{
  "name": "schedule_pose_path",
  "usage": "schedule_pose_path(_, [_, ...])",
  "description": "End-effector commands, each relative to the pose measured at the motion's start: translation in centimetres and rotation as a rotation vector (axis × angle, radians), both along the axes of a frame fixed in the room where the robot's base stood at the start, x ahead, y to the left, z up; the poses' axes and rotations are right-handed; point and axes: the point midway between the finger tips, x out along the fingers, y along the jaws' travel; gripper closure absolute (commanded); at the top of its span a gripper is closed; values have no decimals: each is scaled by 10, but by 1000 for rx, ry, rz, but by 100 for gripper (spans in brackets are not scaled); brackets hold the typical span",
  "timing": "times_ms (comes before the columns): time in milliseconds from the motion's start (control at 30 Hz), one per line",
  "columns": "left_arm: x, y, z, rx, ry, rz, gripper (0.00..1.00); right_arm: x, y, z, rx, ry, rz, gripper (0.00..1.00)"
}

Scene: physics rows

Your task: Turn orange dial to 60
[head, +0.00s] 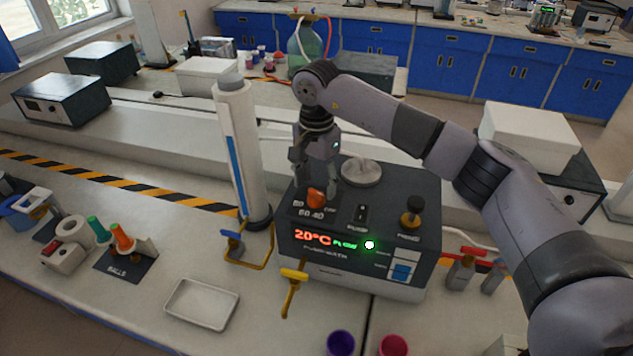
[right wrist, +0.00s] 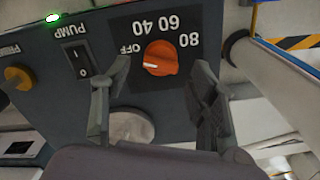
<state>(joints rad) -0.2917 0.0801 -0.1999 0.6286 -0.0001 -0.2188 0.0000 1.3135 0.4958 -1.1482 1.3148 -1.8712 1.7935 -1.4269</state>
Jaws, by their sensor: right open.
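The orange dial (head: 316,197) sits on the top left of a dark grey bath unit (head: 395,200). In the right wrist view the dial (right wrist: 161,58) has a white mark pointing towards OFF, with 40, 60 and 80 printed around it. My right gripper (head: 315,186) points down over the dial. In the right wrist view my right gripper (right wrist: 163,68) is open, one finger on each side of the dial, with gaps visible. I cannot tell whether the fingertips reach its height. The display (head: 325,239) reads 20°C in red. My left gripper is not in view.
A black pump switch (head: 361,213) and a yellow-brown knob (head: 411,218) share the panel. A round metal lid (head: 361,172) lies behind the dial. A tall white cylinder (head: 240,150) stands close on the left. A tray (head: 201,304) lies in front.

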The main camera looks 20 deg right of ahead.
Motion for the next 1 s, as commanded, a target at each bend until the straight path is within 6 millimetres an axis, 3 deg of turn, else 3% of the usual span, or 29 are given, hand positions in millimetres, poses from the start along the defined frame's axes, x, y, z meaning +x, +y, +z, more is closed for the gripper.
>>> schedule_pose_path(200, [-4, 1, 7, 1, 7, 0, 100, 0, 0, -20, 1, 1, -1, 46])
schedule_pose_path(533, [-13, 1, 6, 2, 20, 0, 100, 0, 0, -23, 0, -1, 0, 47])
schedule_pose_path(1000, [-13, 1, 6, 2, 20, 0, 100, 0, 0, -22, 1, -1, 0, 78])
